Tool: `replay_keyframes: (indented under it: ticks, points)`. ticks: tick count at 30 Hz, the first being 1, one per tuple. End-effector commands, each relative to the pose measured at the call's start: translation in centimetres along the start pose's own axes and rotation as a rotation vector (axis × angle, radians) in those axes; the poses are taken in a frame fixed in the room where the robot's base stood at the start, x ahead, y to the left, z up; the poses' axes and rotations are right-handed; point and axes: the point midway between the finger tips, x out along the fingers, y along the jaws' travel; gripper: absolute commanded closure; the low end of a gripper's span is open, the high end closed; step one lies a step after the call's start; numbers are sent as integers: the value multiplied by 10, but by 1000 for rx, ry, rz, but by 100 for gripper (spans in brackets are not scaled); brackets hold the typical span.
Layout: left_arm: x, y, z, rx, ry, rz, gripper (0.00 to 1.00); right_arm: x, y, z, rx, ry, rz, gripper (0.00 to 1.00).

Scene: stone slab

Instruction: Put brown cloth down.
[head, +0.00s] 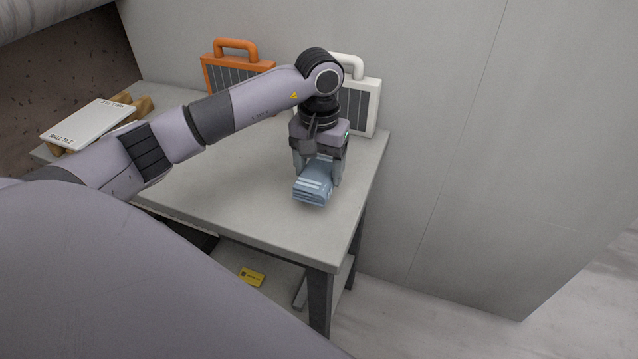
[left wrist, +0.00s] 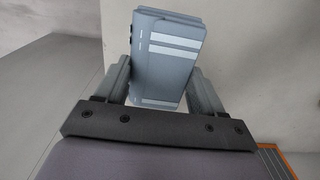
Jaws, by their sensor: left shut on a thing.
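A folded blue-grey cloth (head: 313,186) with white stripes is in my left gripper (head: 319,172), near the right side of the grey slab top (head: 240,205). No brown cloth shows. In the left wrist view the cloth (left wrist: 172,62) sits between the two fingers of the left gripper (left wrist: 163,85), tilted a little. The left gripper is shut on it, pointing down. The cloth is low over the slab; I cannot tell whether it touches. My right gripper is not in view.
An orange-framed case (head: 221,72) and a white-framed case (head: 369,105) stand at the back by the wall. A white tile (head: 90,122) lies on wooden blocks at the left. A yellow card (head: 252,277) lies on the lower shelf. The slab's front middle is clear.

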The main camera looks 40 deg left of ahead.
Motion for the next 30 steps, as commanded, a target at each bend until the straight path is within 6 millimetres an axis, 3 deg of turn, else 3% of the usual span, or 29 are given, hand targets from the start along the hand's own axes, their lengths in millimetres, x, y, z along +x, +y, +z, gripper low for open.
replay_keyframes:
  ticks: [5, 12, 24, 25, 27, 30]
  points:
    - [11, 0, 0, 0, 0, 0, 56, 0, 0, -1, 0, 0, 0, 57]
    - [45, 0, 0, 0, -1, 0, 56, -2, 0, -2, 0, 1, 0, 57]
    - [53, 0, 0, 1, 2, -1, 56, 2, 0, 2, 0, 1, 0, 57]
    - [51, 0, 0, 0, 2, -1, 25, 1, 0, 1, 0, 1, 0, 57]
    - [51, 0, 0, 0, 2, -1, 6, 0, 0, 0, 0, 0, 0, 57]
    - [51, 0, 0, 1, 1, -1, 6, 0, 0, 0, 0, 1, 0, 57]
